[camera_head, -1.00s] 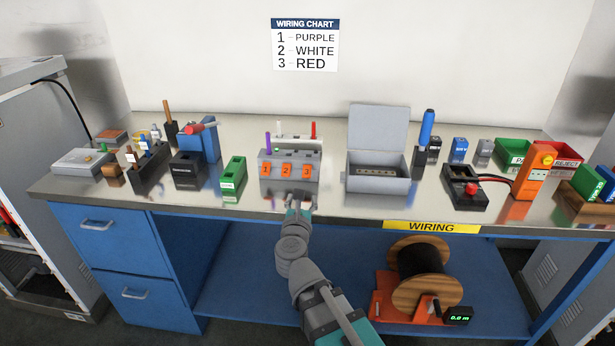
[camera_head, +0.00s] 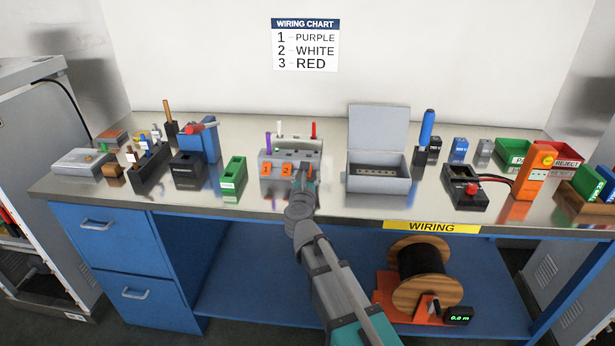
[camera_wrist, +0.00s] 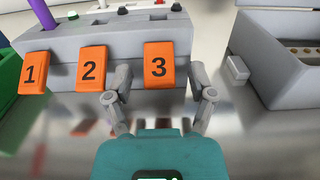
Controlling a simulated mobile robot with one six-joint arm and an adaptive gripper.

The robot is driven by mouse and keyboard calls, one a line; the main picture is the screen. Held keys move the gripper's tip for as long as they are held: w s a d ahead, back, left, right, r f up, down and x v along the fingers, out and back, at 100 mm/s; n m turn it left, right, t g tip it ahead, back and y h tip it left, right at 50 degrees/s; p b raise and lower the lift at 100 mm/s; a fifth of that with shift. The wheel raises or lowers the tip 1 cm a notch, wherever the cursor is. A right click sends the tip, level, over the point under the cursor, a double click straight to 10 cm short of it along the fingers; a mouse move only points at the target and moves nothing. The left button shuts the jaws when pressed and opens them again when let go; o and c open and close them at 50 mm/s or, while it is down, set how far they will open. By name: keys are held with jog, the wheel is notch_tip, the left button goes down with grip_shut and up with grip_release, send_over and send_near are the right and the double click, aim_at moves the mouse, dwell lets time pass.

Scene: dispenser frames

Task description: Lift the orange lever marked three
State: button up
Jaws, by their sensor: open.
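The orange lever marked 3 (camera_wrist: 159,67) hangs on the front of the grey terminal block, right of the levers marked 2 (camera_wrist: 91,68) and 1 (camera_wrist: 33,73). My gripper (camera_wrist: 160,88) is open in the wrist view, its fingers on either side of lever 3's lower part. I cannot tell whether they touch it. In the head view my gripper (camera_head: 305,180) is at the block's front right and hides most of lever 3. The grey block (camera_head: 268,157) stands on the bench, with purple (camera_head: 268,143), white and red upright pieces at or behind it.
A grey open-lidded box (camera_head: 378,184) stands right of the block, and a green block (camera_head: 234,178) stands to its left. The metal bench top (camera_head: 330,203) is bare in front. A wiring chart (camera_head: 305,46) on the wall lists 1 purple, 2 white, 3 red.

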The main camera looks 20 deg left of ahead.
jog(key=shift+d, duration=0.1)
grip_shut()
jog(key=shift+s+r+g+p, duration=0.15)
jog(key=shift+r+g+p, duration=0.45)
jog(key=shift+p, duration=0.85)
jog(key=shift+f+p, duration=0.1)
jog(key=shift+p, duration=0.3)
jog(key=g+p, duration=0.1)
jog(key=p, duration=0.1)
jog(key=r+g+h+p, duration=0.1)
jog(key=g+p, duration=0.1)
jog(key=p, duration=0.1)
jog(key=g+p, duration=0.1)
jog(key=p, duration=0.2)
jog(key=shift+r+g, duration=0.25)
jog(key=shift+g, duration=0.15)
jog(key=g+p, duration=0.1)
jog(key=p, duration=0.1)
jog(key=r+g+h+p, duration=0.1)
jog(key=p, duration=0.1)
jog(key=shift+g, duration=0.3)
jog(key=shift+g+p, duration=0.8)
jog(key=shift+p, duration=0.35)
